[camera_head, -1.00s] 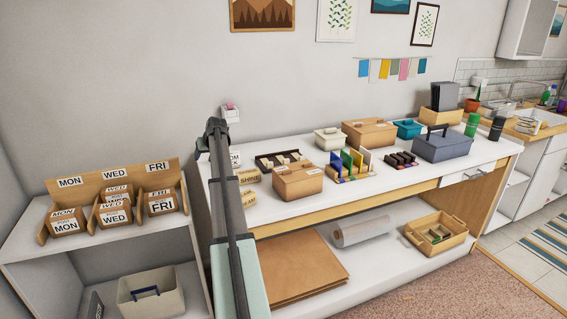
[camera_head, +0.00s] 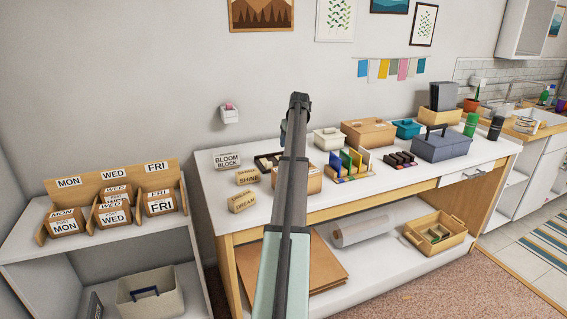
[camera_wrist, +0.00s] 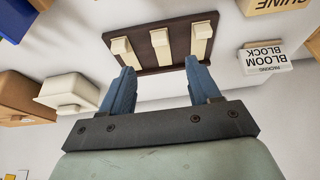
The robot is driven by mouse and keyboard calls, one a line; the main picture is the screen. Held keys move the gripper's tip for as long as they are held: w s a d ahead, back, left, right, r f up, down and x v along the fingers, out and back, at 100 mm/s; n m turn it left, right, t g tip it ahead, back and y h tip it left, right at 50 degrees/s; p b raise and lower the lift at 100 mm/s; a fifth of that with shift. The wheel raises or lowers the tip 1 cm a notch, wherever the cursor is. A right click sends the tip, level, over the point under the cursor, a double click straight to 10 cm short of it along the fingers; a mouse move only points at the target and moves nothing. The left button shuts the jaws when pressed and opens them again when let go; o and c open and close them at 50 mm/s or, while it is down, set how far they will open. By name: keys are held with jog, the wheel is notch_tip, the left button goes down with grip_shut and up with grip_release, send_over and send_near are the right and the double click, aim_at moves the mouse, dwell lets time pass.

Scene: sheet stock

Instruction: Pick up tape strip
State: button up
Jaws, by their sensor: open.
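A dark wooden rack (camera_wrist: 180,42) with three cream strip-like pieces (camera_wrist: 160,45) is at the top of the wrist view. These pieces may be the tape strips; I cannot tell for sure. In the head view the rack (camera_head: 262,164) stands at the back left of the white table, partly hidden by my arm. My gripper (camera_wrist: 160,66) is open with its two blue fingers apart, pointing at the rack's near edge, with nothing held between them. In the head view my arm hides most of the gripper.
Left of the rack are a BLOOM BLOCK pack (camera_head: 227,160) and labelled tan blocks (camera_head: 246,177). A cardboard box (camera_head: 314,182), a cream lidded box (camera_head: 328,139) and upright coloured cards (camera_head: 350,160) stand to the right. A small white holder (camera_head: 230,113) hangs on the wall.

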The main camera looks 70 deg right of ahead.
jog(key=x, duration=1.2)
jog(key=shift+d+f, duration=0.1)
jog(key=c, duration=1.1)
jog(key=s+r, duration=0.3)
jog(key=r, duration=0.4)
jog(key=s+r, duration=0.4)
jog(key=r, duration=0.4)
jog(key=shift+n, duration=0.4)
jog(key=s+a, duration=0.2)
jog(key=a, duration=0.4)
jog(key=s+a+r, duration=0.1)
jog(key=s+a, duration=0.1)
jog(key=a, duration=0.3)
jog(key=s+a, duration=0.3)
jog(key=a, duration=0.3)
jog(key=shift+s+a+r, duration=0.1)
jog(key=shift+a+r, duration=0.15)
jog(key=shift+a, duration=0.15)
